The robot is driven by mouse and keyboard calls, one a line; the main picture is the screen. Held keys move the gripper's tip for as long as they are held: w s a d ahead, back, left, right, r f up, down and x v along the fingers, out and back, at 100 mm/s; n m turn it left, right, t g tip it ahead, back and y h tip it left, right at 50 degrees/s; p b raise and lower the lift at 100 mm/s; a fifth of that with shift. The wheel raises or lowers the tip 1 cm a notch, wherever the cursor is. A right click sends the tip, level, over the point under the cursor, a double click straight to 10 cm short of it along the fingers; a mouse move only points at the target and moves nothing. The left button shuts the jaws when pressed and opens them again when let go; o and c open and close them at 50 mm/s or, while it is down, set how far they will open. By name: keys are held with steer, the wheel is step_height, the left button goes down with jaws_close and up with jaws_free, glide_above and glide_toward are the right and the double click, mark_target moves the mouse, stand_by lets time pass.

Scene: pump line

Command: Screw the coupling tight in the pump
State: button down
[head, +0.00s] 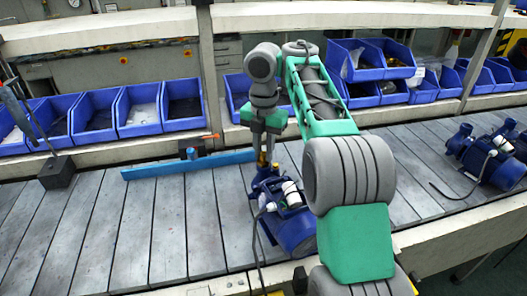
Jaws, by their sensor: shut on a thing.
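The blue pump (294,228) sits on the slatted conveyor in the middle of the head view, with a dark cable hanging from it. My gripper (264,148) points down over the left end of the pump. It is shut on the coupling (262,159), a small brass-coloured piece of which only a little shows between the fingers and the pump. The coupling is upright at the top of the pump. I cannot tell how deep it sits in its port. My arm covers the area right of the pump.
A blue bar (188,164) with an orange-handled clamp lies behind the pump. A second blue pump (487,153) stands at the right. A dark block (57,173) stands at the left. Blue bins (138,107) line the back. The conveyor's left front (110,235) is clear.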

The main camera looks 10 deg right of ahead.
steer(key=c, duration=1)
jaws_free()
steer(key=shift+o, duration=0.2)
step_height(320, 180, up, 6)
steer(key=p, duration=0.6)
step_height(320, 180, up, 8)
steer(key=p, duration=0.6)
steer(key=shift+p, duration=0.35)
